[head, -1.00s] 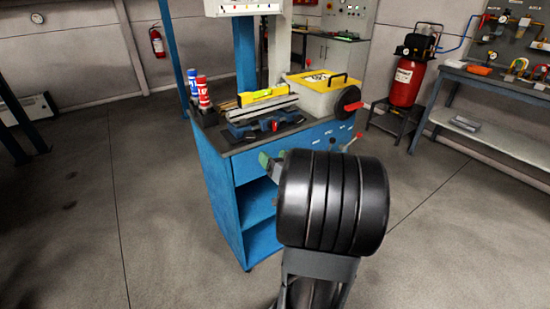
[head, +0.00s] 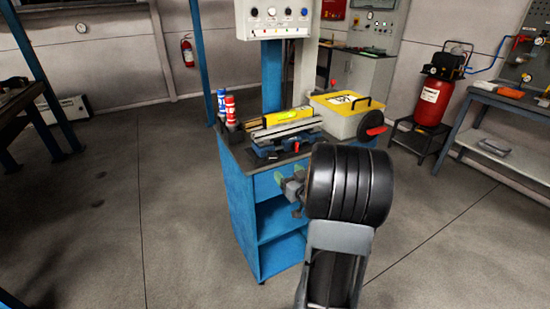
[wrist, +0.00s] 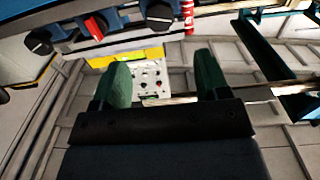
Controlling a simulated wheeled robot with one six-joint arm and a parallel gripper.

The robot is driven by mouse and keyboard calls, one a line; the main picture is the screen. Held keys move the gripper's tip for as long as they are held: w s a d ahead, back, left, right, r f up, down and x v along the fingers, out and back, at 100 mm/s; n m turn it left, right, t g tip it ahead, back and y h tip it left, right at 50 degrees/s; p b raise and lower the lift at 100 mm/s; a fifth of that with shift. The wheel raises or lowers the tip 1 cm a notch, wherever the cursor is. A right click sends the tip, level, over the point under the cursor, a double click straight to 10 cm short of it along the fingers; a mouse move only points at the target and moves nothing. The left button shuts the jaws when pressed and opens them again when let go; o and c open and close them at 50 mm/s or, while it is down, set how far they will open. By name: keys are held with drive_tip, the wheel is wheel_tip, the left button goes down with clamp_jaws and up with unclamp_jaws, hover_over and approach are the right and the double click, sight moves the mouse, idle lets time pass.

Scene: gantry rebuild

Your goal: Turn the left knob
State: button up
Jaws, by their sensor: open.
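In the wrist view, a row of knobs sits on a blue front along the top edge: a black knob (wrist: 38,42) at the left, a red knob (wrist: 95,27) in the middle and a black knob (wrist: 158,15) at the right. I cannot tell for sure which one is the left knob. My gripper (wrist: 160,82) has two green fingers, spread apart with nothing between them, below the knobs and clear of them. In the head view my gripper (head: 283,178) is in front of the blue cart (head: 238,205); my arm hides part of the cart's front.
On the cart stand a yellow level (head: 284,117), red and blue bottles, and a yellow-topped box (head: 340,118). A white panel (head: 285,20) with several small knobs hangs above. A red tank (head: 430,100) and workbench (head: 500,130) are at the right. Floor at the left is clear.

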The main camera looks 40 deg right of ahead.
sight(274, 157)
drive_tip(key=w, duration=0.3)
drive_tip(key=w+d, duration=0.1)
drive_tip(key=w, duration=0.6)
drive_tip(key=shift+d, duration=0.15)
drive_tip(key=shift+c, duration=0.3)
drive_tip(key=c, duration=0.8)
drive_tip(key=shift+m+p, duration=0.4)
drive_tip(key=shift+m, duration=1.2)
drive_tip(key=o, duration=0.9)
drive_tip(key=shift+c, duration=0.2)
drive_tip(key=shift+s, duration=0.1)
drive_tip(key=s+a, duration=0.1)
drive_tip(key=s, duration=1.2)
drive_tip(key=shift+s+a+b, duration=0.3)
drive_tip(key=shift+a+b, duration=0.05)
drive_tip(key=shift+a, duration=0.05)
